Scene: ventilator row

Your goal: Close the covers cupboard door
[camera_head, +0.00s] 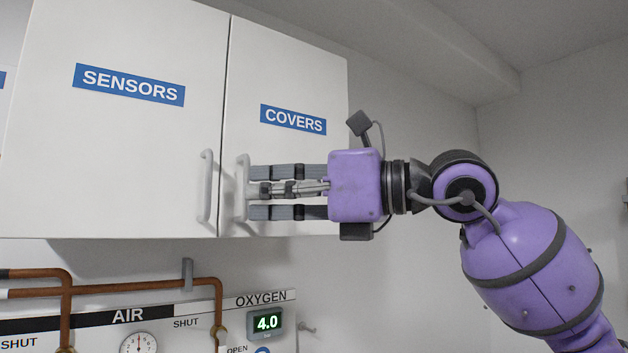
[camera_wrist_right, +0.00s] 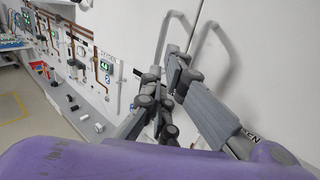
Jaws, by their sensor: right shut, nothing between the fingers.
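The covers cupboard door (camera_head: 285,85) is white with a blue COVERS label and stands at the right of the cupboard in the head view. It looks flush with the sensors door beside it, with only a thin seam between them. Its pale upright handle (camera_head: 242,188) is near its left edge and also shows in the wrist view (camera_wrist_right: 212,27). My right gripper (camera_head: 255,192) is shut and empty, its fingers pointing left in front of the door at the handle. I cannot tell whether they touch it. My left gripper is not in view.
The sensors door (camera_head: 110,150) has its own handle (camera_head: 205,185) just left of the seam. Below the cupboard are copper pipes (camera_head: 150,285) and a gas panel with a gauge (camera_head: 139,343) and a green oxygen display (camera_head: 266,322).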

